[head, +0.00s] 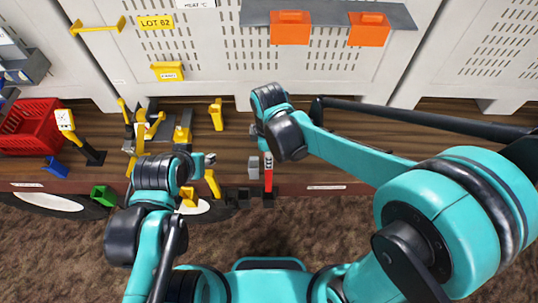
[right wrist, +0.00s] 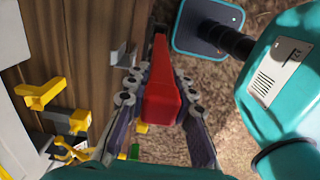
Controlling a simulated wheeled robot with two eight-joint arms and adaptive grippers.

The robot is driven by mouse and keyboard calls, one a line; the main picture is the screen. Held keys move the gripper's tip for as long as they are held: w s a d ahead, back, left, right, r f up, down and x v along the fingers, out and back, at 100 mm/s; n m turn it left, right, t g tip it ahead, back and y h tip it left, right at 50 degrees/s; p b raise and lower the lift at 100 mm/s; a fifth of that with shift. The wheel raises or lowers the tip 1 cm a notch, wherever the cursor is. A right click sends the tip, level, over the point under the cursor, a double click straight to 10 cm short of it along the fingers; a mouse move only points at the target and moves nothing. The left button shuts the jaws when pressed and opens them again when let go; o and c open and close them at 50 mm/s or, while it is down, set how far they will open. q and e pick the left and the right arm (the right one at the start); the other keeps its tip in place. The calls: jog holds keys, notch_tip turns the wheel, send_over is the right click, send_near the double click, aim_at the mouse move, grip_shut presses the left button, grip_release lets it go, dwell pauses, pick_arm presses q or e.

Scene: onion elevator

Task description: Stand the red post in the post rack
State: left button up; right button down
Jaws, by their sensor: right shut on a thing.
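The red post (head: 268,172) is at the front edge of the wooden deck in the head view, below my right gripper (head: 267,152). In the right wrist view the red post (right wrist: 160,97) lies between the two fingers of my right gripper (right wrist: 160,90), which is shut on it. Its far end meets a dark part (right wrist: 160,42). Low dark blocks (head: 242,197) sit beside the post's lower end; I cannot tell whether they are the post rack. My left gripper (head: 205,161) is small and partly hidden by its arm, near yellow parts.
A grey block (head: 253,166) stands just left of the post. Several yellow parts (head: 182,133) crowd the deck further left, with a red crate (head: 30,127) at far left. A green piece (head: 103,195) is near the front edge. White perforated panels (head: 220,50) close off the back.

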aim_at(269, 178)
jog(key=shift+w+f+b, duration=0.2)
jog(key=shift+f+b, duration=5.9)
jog(key=shift+f, duration=1.35)
jog(key=c, duration=1.2)
grip_release()
